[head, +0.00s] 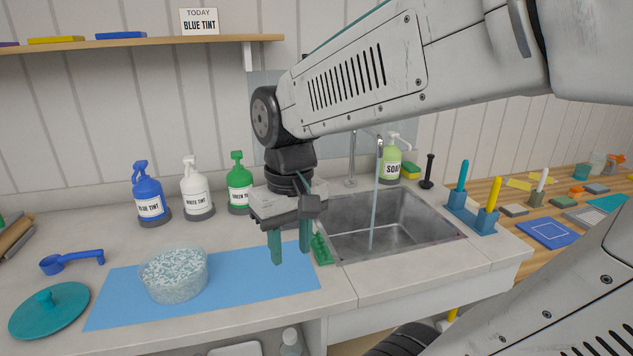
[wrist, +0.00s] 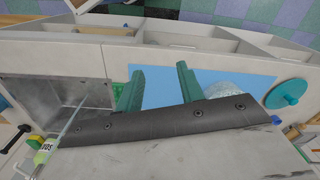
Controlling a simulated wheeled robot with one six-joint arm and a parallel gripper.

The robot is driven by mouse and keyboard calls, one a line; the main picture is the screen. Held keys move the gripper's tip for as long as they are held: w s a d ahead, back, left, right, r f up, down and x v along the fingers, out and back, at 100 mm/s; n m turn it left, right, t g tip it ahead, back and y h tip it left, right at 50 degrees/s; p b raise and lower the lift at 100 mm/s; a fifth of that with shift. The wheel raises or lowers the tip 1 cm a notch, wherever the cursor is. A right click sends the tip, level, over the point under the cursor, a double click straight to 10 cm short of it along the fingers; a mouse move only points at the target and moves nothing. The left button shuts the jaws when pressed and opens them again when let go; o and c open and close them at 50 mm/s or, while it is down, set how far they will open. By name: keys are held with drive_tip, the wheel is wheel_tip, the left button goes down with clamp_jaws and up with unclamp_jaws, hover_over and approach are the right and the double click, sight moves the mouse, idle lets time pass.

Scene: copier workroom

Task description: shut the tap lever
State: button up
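The tap (head: 351,160) stands behind the metal sink (head: 350,247), partly hidden by my arm. A stream of water (head: 373,205) runs from its spout into the basin, so the tap is on. A black upright stick on a round base (head: 428,172), which looks like the tap lever, stands at the sink's back right corner; it also shows at the left of the wrist view (wrist: 15,138). My gripper (head: 290,258) is open and empty, fingers down, left of the sink and well away from the lever. Its green fingers also show in the wrist view (wrist: 158,76).
A soap bottle (head: 391,162) stands close left of the black stick. A blue holder (head: 471,218) with upright handles is to its right. Tint bottles (head: 197,190) line the wall at left. A bowl of pale bits (head: 173,280) stands on a blue mat (head: 110,310).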

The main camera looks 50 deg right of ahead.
drive_tip(key=w+d+f+m+t+h, duration=0.1)
drive_tip(key=w+d+f+m, duration=0.1)
drive_tip(key=w+d, duration=0.9)
drive_tip(key=w+d+f+m+t, duration=0.25)
drive_tip(key=w+d, duration=0.45)
drive_tip(key=d, duration=0.8)
drive_tip(key=w+d+f+m+t+h, duration=0.1)
drive_tip(key=w+d+f+m, duration=0.15)
drive_tip(key=w+d, duration=0.8)
drive_tip(key=d+f, duration=0.2)
drive_tip(key=f, duration=0.3)
drive_tip(key=shift+w+d, duration=0.3)
drive_tip(key=shift+d, duration=0.1)
drive_tip(key=shift+w+d+f, duration=0.1)
drive_tip(key=shift+w+f, duration=0.15)
drive_tip(key=shift+f, duration=0.35)
clamp_jaws()
